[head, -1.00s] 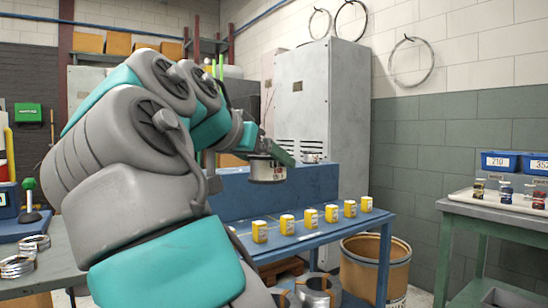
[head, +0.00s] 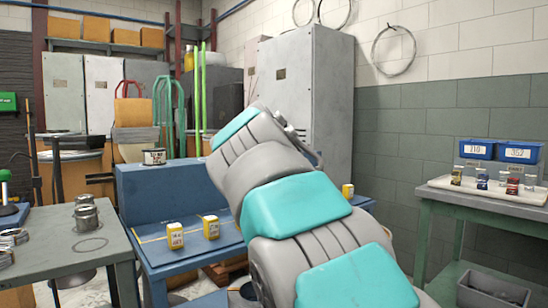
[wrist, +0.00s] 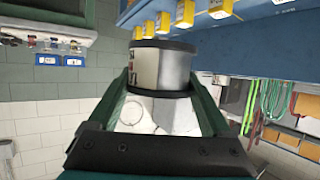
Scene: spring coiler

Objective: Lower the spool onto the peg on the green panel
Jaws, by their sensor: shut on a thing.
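The spool (wrist: 165,70) is a pale, silvery cylinder with dark rims and a small dark and red label patch on its left side. In the wrist view it sits between the two green fingers of my gripper (wrist: 164,92), which is shut on it. In the head view my arm hides the gripper and the spool. I cannot pick out a peg or a clear green panel in either view.
A blue workbench (head: 190,250) carries yellow boxes (head: 175,235); a small can (head: 154,157) stands on its raised blue back. A grey table (head: 85,250) with metal parts is at left. A green-framed table (head: 480,215) with a tray and blue bins is at right.

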